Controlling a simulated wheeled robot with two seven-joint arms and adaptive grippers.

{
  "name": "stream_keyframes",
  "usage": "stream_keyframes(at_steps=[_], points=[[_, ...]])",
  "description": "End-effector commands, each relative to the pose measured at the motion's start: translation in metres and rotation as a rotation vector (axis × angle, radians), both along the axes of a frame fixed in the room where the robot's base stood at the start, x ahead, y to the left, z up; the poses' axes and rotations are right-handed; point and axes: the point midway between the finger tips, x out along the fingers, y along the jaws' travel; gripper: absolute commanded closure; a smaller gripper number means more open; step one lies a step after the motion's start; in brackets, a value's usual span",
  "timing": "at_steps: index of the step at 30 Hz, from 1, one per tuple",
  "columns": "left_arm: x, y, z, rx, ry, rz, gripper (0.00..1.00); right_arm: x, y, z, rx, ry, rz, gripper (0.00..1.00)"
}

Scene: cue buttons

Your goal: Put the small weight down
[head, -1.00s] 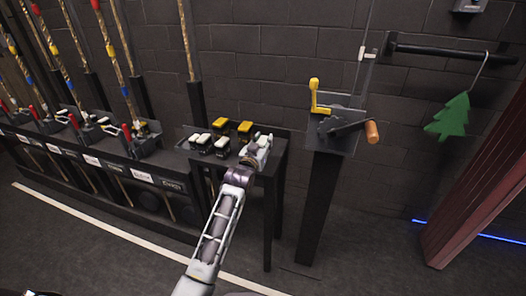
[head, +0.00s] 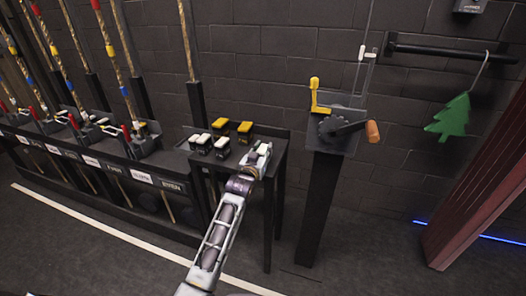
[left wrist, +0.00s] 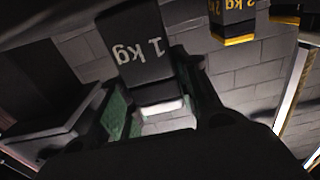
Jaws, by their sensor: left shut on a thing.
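My left gripper (head: 257,158) is over the right end of a small dark table (head: 196,160). It is shut on a small black weight marked 1 kg, which fills the space between the green-padded fingers in the left wrist view (left wrist: 143,48). In the head view the fingers hide most of this weight, and I cannot tell whether its bottom touches the tabletop. My right gripper is not in view.
White-topped weights (head: 221,146) and yellow-topped weights (head: 244,128) stand on the table left of my gripper. Levers with ropes (head: 140,140) line the left.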

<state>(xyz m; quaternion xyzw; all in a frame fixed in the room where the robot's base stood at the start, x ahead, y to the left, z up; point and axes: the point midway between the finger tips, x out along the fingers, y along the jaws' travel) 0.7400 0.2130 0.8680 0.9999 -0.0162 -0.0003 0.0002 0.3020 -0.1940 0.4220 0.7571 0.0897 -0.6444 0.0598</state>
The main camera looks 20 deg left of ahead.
Motion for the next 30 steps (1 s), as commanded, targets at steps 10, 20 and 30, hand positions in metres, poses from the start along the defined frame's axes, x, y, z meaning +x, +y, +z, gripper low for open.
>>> stream_keyframes(at_steps=[10,20,30], points=[[0.0,0.0,-0.002,0.0,0.001,0.0,0.54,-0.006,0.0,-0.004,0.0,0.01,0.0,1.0],[0.0,0.0,-0.001,0.0,0.0,0.0,0.47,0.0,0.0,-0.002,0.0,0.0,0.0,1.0],[-0.007,0.0,0.0,0.0,0.001,0.0,0.47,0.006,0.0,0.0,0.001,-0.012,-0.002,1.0]])
